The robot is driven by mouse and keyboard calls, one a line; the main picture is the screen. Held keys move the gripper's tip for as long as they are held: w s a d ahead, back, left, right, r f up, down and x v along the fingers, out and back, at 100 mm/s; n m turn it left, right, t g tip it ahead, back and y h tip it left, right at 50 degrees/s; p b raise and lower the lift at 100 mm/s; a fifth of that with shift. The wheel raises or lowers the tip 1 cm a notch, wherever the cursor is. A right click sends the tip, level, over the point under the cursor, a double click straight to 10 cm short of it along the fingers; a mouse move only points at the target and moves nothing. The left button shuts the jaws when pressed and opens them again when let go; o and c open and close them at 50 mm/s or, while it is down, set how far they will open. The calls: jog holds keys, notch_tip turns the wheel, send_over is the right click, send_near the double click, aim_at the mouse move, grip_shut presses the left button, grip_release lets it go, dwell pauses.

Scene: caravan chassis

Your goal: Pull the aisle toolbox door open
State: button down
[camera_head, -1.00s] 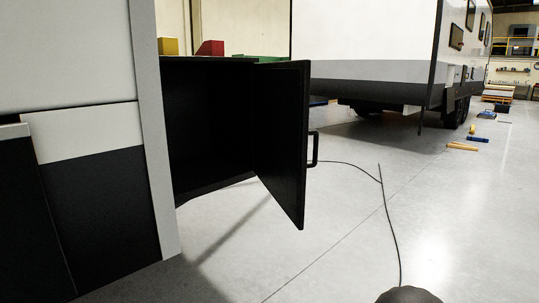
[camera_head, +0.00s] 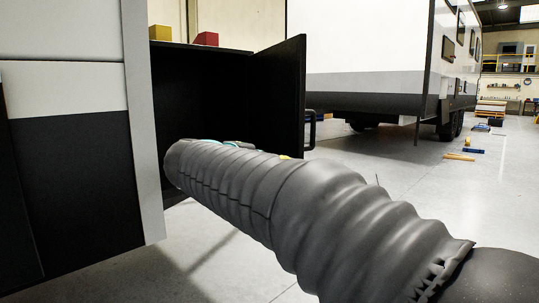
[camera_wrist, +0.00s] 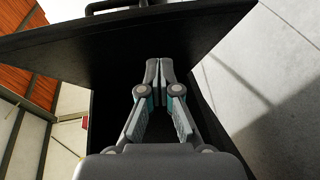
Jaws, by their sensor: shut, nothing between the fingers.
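The black toolbox door (camera_head: 278,100) stands swung open in the head view, with its dark handle (camera_head: 311,130) on the outer face at the right. The black toolbox (camera_head: 200,95) behind it shows a dark interior. My gripper (camera_wrist: 159,64) is shut and empty in the wrist view, with its fingertips over the dark opening by the inner side of the door (camera_wrist: 130,38). I cannot tell whether the fingertips touch the door. In the head view my arm crosses in front of the opening and hides the lower part of the door and the gripper's fingers.
A yellow block (camera_head: 161,33) and a red block (camera_head: 206,39) sit on top of the toolbox. A white and black cabinet side (camera_head: 70,150) stands at the left. A caravan (camera_head: 375,60) is behind.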

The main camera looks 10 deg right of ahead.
jog(key=w+a+r+t, duration=0.2)
jog(key=w+a, duration=0.1)
jog(key=a, duration=0.2)
jog(key=w+d+n, duration=0.1)
jog(key=w+d, duration=0.7)
jog(key=d, duration=0.2)
jog(key=shift+w+d+r+h+b, duration=0.15)
jog(key=shift+w+r+h+b, duration=0.1)
jog(key=shift+h+b, duration=0.15)
